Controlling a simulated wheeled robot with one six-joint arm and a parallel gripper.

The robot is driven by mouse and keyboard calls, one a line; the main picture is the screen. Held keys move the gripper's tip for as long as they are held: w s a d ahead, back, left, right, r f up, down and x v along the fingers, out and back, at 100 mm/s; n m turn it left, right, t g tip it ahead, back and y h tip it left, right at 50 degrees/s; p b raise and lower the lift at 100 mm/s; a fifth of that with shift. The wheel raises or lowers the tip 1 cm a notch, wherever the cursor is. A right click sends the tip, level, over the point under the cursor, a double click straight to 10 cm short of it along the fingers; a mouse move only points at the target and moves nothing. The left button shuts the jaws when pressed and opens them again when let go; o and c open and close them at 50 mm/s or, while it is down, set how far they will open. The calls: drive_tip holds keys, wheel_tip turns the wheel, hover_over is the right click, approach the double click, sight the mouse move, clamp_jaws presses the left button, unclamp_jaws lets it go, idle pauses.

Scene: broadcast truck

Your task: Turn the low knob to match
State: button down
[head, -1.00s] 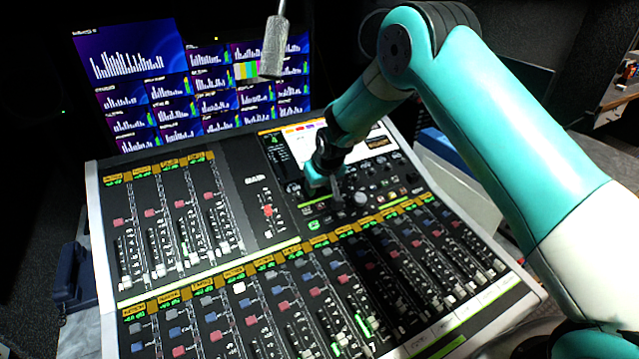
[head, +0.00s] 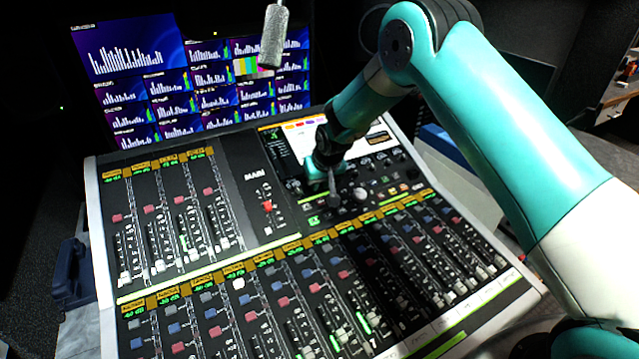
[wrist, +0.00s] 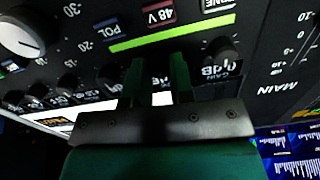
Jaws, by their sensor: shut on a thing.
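My gripper (head: 332,184) reaches down to the knob section of the mixing console (head: 250,215), below its screen. In the wrist view its two green fingers (wrist: 158,68) are close together and shut on a small knob, which the fingers and shadow mostly hide. I cannot read that knob's pointer or label. A dark gain knob (wrist: 220,50) stands just right of the fingers. A large pale knob (wrist: 22,38) is at the left and also shows right of my gripper in the head view (head: 361,193).
Several small dark knobs (wrist: 68,84) stand in a row left of the fingers. Fader rows fill the console front. The console screen (head: 300,130) is behind my gripper. A grey microphone (head: 273,37) hangs above, before the monitor wall (head: 130,60).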

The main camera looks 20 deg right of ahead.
drive_tip(key=m+b, duration=0.2)
drive_tip(key=m, duration=0.3)
drive_tip(key=shift+d+f+b, duration=0.1)
drive_tip(key=shift+b, duration=0.3)
drive_tip(key=m+b, duration=0.1)
drive_tip(key=m, duration=0.4)
drive_tip(key=shift+m+b, duration=0.3)
drive_tip(key=shift+b, duration=0.1)
drive_tip(key=c, duration=1)
unclamp_jaws()
drive_tip(key=shift+r, duration=0.2)
drive_tip(key=b+v, duration=0.1)
drive_tip(key=v, duration=0.7)
drive_tip(key=b+v, duration=0.1)
drive_tip(key=v, duration=0.8)
drive_tip(key=shift+s+d+r, duration=0.1)
drive_tip(key=shift+s+d, duration=0.05)
drive_tip(key=shift+d, duration=0.05)
